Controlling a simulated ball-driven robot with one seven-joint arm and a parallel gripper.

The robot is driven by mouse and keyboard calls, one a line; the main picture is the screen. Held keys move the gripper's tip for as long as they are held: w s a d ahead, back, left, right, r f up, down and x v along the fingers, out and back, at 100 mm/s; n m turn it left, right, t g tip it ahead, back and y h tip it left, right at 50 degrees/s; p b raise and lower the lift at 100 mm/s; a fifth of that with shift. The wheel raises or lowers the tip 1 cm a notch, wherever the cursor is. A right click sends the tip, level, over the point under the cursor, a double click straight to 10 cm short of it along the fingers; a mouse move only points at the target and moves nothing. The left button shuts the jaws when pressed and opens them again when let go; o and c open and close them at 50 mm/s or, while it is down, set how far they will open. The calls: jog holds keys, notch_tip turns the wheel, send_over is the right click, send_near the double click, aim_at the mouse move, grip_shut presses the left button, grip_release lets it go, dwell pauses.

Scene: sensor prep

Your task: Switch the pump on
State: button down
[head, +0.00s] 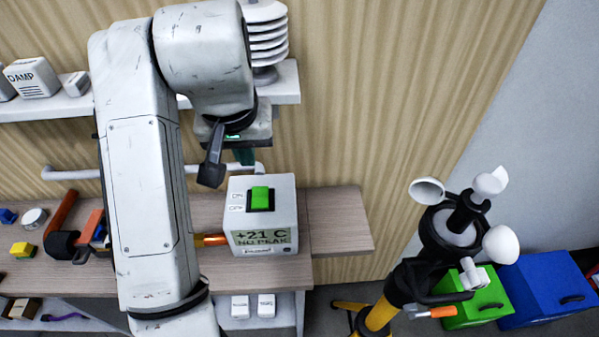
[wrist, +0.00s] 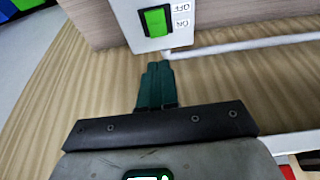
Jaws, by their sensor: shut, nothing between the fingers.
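A white box with a green rocker switch (head: 260,198) in a black frame stands on the wooden bench; I take it for the pump (head: 284,212). ON and OFF labels sit left of the switch, and a display below reads "+21 C" and "NO PEAK". Which way the rocker is tipped I cannot tell. The switch also shows in the wrist view (wrist: 157,21), upside down. My gripper (head: 246,158) hangs just behind and above the box, apart from the switch. Its teal fingers (wrist: 158,66) are shut together and empty, pointing towards the box in the wrist view.
My arm hides part of the bench (head: 340,220) on the left. A wall shelf (head: 285,82) holds a white louvred sensor (head: 267,40). A yellow-legged stand with wind cups (head: 452,226) is at right, near green (head: 480,303) and blue (head: 550,285) boxes. The bench right of the box is clear.

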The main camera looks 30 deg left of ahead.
aim_at(258, 187)
jog(key=shift+a+r, duration=0.1)
jog(key=shift+r, duration=0.4)
jog(key=shift+f, duration=0.1)
jog(key=x, duration=1.4)
jog(key=shift+s+p, duration=0.1)
jog(key=shift+p, duration=0.3)
